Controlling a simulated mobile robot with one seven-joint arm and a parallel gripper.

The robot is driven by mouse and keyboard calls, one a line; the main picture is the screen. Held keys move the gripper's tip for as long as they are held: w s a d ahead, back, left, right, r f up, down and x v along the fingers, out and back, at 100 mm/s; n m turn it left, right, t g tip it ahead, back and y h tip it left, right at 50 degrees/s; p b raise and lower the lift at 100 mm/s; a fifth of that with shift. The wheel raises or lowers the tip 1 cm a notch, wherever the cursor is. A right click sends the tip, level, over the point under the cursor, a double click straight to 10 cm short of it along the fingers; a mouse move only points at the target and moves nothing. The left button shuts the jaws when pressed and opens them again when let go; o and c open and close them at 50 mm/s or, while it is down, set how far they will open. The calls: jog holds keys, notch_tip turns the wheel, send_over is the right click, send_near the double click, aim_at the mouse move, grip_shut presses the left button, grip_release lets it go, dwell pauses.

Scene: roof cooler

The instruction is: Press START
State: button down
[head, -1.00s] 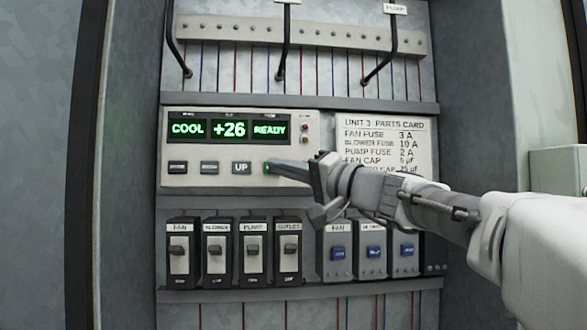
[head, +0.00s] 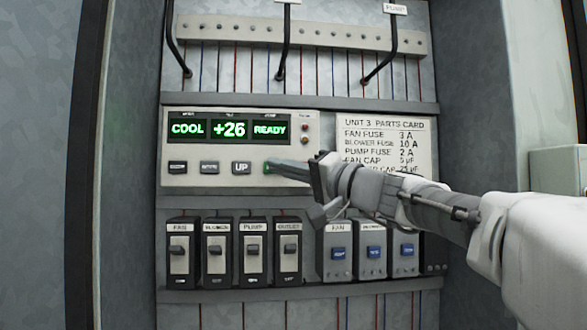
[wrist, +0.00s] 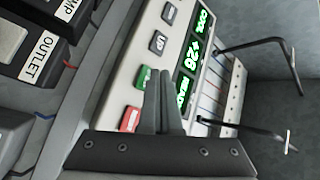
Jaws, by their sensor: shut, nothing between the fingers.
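The control panel (head: 180,148) is a pale box whose green displays read COOL, +26 and READY. In the head view my gripper (head: 271,165) reaches in from the right, its fingertips at the green button (head: 266,169) just right of the UP button (head: 241,168). In the wrist view the green button (wrist: 142,76) lies beside my shut, empty fingertips (wrist: 159,74), which partly cover it. I cannot read its label, nor tell whether the fingertips touch it or it is pressed in. A red button (wrist: 130,119) is on its other side, hidden by my gripper in the head view.
A row of black breakers (head: 216,262) and several grey modules with blue buttons (head: 373,252) stand below the panel. A parts card (head: 385,124) is at right, partly behind my arm. Black cables (head: 283,50) hang above. Cabinet walls close both sides.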

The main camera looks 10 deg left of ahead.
jog(key=shift+w, duration=0.15)
jog(key=shift+w+a, duration=0.15)
jog(key=shift+w, duration=0.1)
